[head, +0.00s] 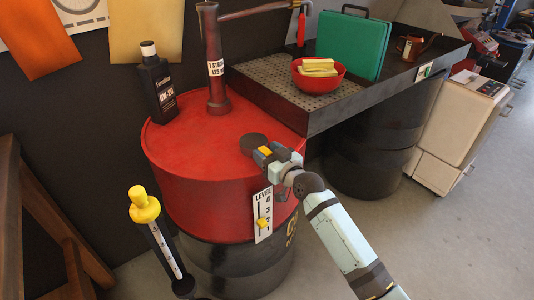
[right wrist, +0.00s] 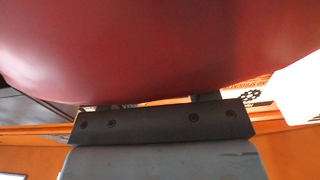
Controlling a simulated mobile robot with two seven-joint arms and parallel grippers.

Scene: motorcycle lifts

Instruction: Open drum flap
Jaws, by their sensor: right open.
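The drum (head: 190,195) has a red upper part and a black lower part. A dark round piece (head: 252,143) sits on the front right of its red top. I cannot tell whether this is the flap, and no raised flap shows. My right gripper (head: 262,153) is at the drum's front right rim, just beside the dark piece. It is open, and nothing shows held in it. In the right wrist view the drum's red surface (right wrist: 150,50) fills the upper part, close to the dark gripper body (right wrist: 160,122). My left gripper is not in view.
On the drum top stand a black bottle (head: 158,85) and a red hand pump (head: 215,70). A scale plate with a yellow slider (head: 263,214) is on its front. A yellow-topped gauge (head: 146,208) stands left. A metal bench (head: 335,105) with a red bowl (head: 318,76) adjoins the drum.

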